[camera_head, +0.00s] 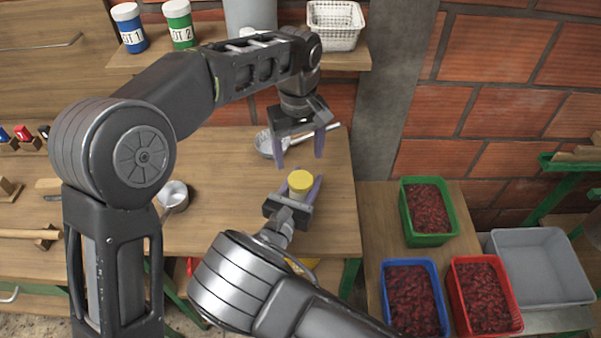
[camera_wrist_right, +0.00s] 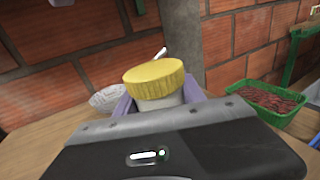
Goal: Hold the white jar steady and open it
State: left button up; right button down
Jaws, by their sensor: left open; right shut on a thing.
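The white jar with a yellow lid (camera_head: 300,183) is near the right end of the wooden table. My right gripper (camera_head: 299,189) is shut on the jar, with its purple fingers on either side. In the right wrist view the yellow lid (camera_wrist_right: 154,74) sits on the jar, and a little of the white body (camera_wrist_right: 160,102) shows below it between the fingers. My left gripper (camera_head: 301,148) is open and empty, with its fingers pointing down above and behind the jar. The jar's lower part is hidden by the right gripper.
A metal strainer (camera_head: 264,144) lies on the table (camera_head: 230,215) behind the jar, near the left gripper. A small pot (camera_head: 174,194) stands to the left. Green (camera_head: 428,239), blue (camera_head: 386,305) and red (camera_head: 457,303) crates with red contents and an empty grey bin (camera_head: 540,268) are at the right.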

pick_arm(q)
jog(key=m, duration=0.4)
jog(key=shift+m, duration=0.4)
jog(key=m, duration=0.4)
jog(key=shift+m, duration=0.3)
jog(key=m, duration=0.5)
jog(key=shift+d, duration=0.1)
jog(key=m, duration=1.5)
jog(key=shift+s+d+r, duration=0.1)
jog(key=shift+d, duration=0.05)
jog(key=m, duration=1)
jog(key=shift+m, duration=0.4)
